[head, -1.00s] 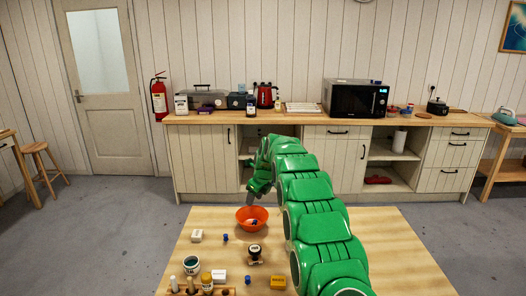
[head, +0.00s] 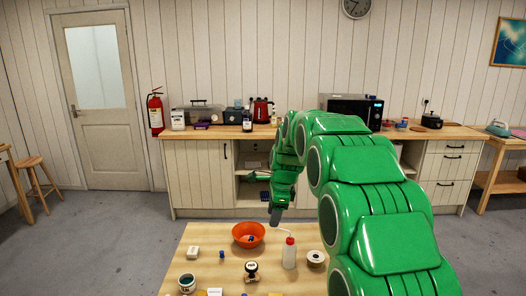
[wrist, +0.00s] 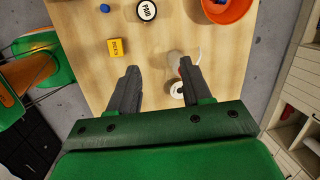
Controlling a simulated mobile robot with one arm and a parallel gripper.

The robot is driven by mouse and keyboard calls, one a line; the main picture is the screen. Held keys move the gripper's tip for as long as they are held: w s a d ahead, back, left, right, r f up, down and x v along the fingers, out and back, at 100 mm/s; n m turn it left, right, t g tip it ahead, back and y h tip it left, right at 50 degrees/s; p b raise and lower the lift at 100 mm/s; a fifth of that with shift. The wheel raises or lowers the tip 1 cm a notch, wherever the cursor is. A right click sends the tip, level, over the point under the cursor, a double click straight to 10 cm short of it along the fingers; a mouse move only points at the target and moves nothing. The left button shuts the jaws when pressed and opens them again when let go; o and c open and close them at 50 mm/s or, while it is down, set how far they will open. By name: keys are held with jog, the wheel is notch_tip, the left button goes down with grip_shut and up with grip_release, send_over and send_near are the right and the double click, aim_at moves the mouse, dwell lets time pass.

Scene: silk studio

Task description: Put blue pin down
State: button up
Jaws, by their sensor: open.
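A blue pin (head: 251,238) lies inside the orange bowl (head: 238,228) on the wooden table. Another blue pin (head: 221,255) stands on the table in front of the bowl, and a blue pin (wrist: 104,8) shows at the top of the wrist view. My gripper (head: 275,218) is above the table to the right of the bowl. In the wrist view my gripper (wrist: 159,68) is open, with nothing between its fingers. The bowl (wrist: 228,10) is at the top right there, partly cut off.
A clear squeeze bottle (head: 289,254) and a roll (head: 315,258) stand right of the bowl; the bottle is partly behind one finger in the wrist view.

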jog(key=s+d+r+n+g, duration=0.1)
jog(key=s+d+r+n, duration=0.15)
jog(key=s, duration=0.55)
jog(key=s+d+r+n+h, duration=0.1)
jog(key=s+d+n, duration=0.15)
jog(key=s, duration=0.65)
jog(key=s+d+r+n+g, duration=0.15)
jog(key=s+n, duration=0.25)
jog(key=s, duration=0.4)
jog(key=s+d+f+n, duration=0.1)
jog(key=s+n, duration=0.1)
jog(key=s, duration=0.6)
jog(key=s+d+f+n, duration=0.2)
jog(key=s+n, duration=0.1)
jog(key=s, duration=0.6)
jog(key=s+d+f+n+h, duration=0.1)
jog(key=s+d+n, duration=0.1)
jog(key=s, duration=0.6)
jog(key=shift+s+f+n+g, duration=0.15)
jog(key=shift+s+n+g, duration=0.25)
jog(key=shift+n, duration=0.1)
